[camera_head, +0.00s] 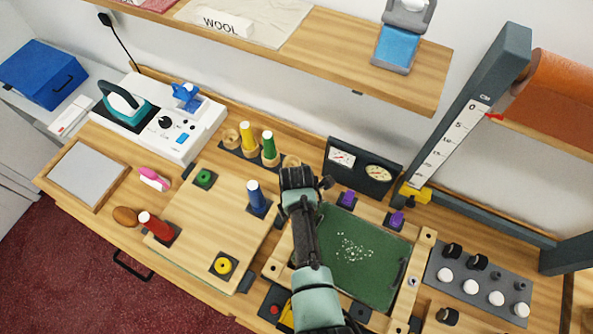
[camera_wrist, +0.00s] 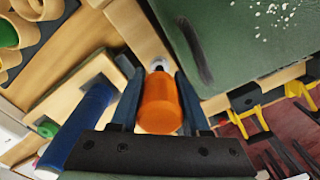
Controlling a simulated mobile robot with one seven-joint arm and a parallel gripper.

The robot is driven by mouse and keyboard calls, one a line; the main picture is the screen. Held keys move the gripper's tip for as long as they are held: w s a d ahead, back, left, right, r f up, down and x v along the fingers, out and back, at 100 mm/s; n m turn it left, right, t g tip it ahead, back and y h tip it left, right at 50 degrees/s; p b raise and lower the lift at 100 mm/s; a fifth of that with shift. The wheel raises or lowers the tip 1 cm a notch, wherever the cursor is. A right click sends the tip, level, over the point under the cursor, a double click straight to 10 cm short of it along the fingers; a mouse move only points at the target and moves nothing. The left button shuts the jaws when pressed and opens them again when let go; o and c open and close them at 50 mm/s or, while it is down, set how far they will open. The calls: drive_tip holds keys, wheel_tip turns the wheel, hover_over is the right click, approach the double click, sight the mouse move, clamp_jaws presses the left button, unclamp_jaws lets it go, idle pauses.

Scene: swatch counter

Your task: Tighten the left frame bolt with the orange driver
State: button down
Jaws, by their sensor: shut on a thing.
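My gripper (camera_wrist: 158,100) is shut on the orange driver (camera_wrist: 159,108), one finger on each side of its handle. In the head view my gripper (camera_head: 298,180) is over the left side of the wooden frame (camera_head: 283,250), and my arm hides the driver. In the wrist view a small metal piece (camera_wrist: 157,66) shows just beyond the handle, over the wooden rail. I cannot tell whether it is the driver's tip or the left bolt, or whether they touch. A round metal bolt (camera_head: 412,282) shows on the frame's right rail.
The green panel (camera_head: 355,262) with white specks lies inside the frame. A blue-handled piece (camera_head: 256,196) stands close left of my gripper. Purple clamps (camera_head: 346,198) are at the frame's back. A dial box (camera_head: 362,165) stands behind. The board (camera_head: 195,225) has bare room.

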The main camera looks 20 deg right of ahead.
drive_tip(key=m, duration=0.5)
drive_tip(key=shift+s, duration=0.1)
drive_tip(key=m, duration=0.5)
drive_tip(key=shift+a+f+m, duration=0.1)
drive_tip(key=shift+m, duration=0.3)
drive_tip(key=c, duration=0.6)
unclamp_jaws()
